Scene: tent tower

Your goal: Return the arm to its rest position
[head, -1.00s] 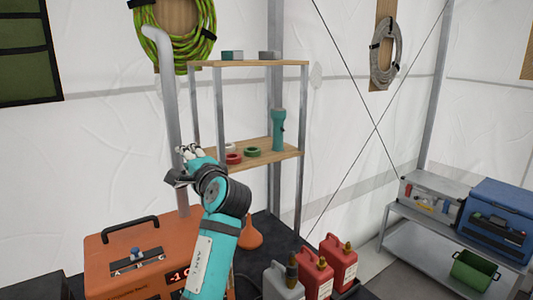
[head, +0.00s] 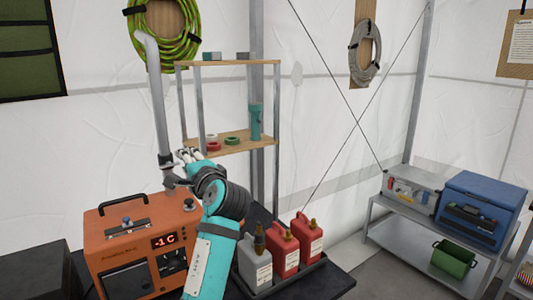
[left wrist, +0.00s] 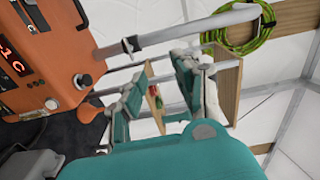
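My left arm, teal and grey, rises from the bottom middle of the head view. Its left gripper (head: 184,160) is raised beside the grey pipe, above the back of the orange machine (head: 125,228). In the left wrist view the two teal fingers of the left gripper (left wrist: 158,85) stand apart, with nothing between them but the distant shelf. The orange machine (left wrist: 45,50) lies at the left of that view. The forearm hides part of the table. My right gripper is in neither view.
A grey pipe (head: 152,95) rises close to the gripper. A shelf (head: 228,63) with tape rolls and a teal flashlight (head: 255,122) stands behind. Red jugs (head: 284,250) and a grey jug (head: 254,266) sit right of my forearm. A metal bench (head: 425,232) stands farther right.

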